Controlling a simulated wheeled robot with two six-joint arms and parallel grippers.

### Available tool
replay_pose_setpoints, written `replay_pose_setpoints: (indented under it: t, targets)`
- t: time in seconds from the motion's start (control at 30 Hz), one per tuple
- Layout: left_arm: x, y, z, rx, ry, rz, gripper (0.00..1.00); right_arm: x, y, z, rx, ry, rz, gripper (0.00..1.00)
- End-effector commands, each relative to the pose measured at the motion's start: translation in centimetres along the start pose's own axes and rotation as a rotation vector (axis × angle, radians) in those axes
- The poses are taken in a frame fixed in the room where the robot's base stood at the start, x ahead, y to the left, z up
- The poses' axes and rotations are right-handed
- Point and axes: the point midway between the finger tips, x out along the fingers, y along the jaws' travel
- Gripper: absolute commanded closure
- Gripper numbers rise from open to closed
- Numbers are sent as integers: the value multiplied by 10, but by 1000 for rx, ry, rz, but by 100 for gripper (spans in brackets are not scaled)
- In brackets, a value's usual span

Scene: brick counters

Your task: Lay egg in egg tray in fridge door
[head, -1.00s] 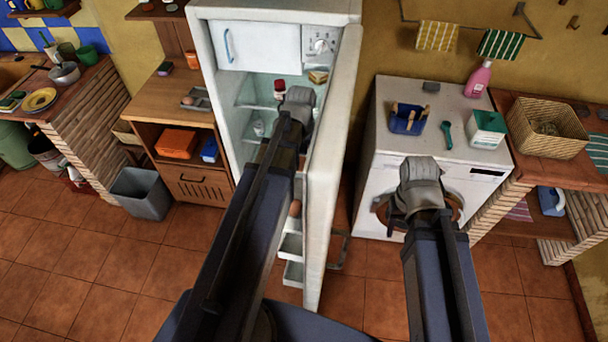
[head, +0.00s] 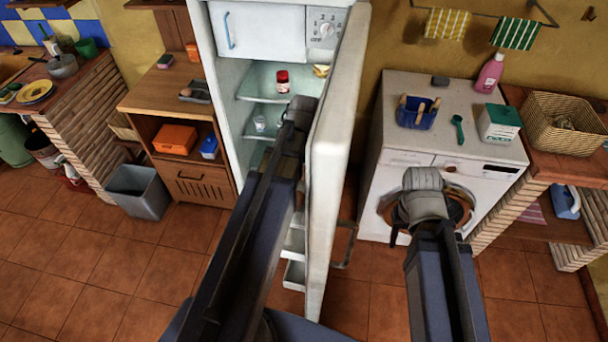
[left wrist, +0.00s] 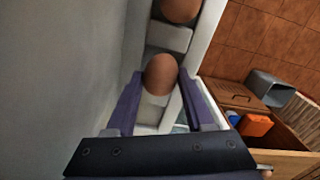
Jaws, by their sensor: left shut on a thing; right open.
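In the left wrist view, a brown egg (left wrist: 160,74) sits between the two fingers of my left gripper (left wrist: 160,92), which is shut on it. The egg is over or in a white compartment of the egg tray (left wrist: 172,38) on the fridge door; I cannot tell whether it touches the bottom. A second brown egg (left wrist: 180,8) lies in the tray beyond a divider. In the head view my left arm reaches to the inner side of the open fridge door (head: 336,150) and hides the tray and held egg. My right gripper (head: 398,228) is open and empty before the washing machine.
The fridge (head: 222,110) stands open, with a red-lidded jar (head: 282,80) on a shelf. Lower door racks (head: 294,272) show below my left arm. The washing machine (head: 395,165) is right of the door. A wooden cabinet (head: 150,100) stands left.

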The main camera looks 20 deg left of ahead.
Motion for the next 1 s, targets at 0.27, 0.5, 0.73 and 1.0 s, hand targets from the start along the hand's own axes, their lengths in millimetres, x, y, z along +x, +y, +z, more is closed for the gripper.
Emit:
replay_pose_setpoints:
  t: [0.27,0.5,0.73,1.0]
  targets:
    - [5,0,0,0,0,0,73,5,0,0,1,0,0,50]
    - [12,0,0,0,0,0,73,12,-1,-1,1,0,0,50]
    - [19,0,1,1,-2,-2,73,19,-2,-1,1,0,0,50]
    - [20,-1,3,4,-5,-4,30,20,-2,-1,1,0,0,50]
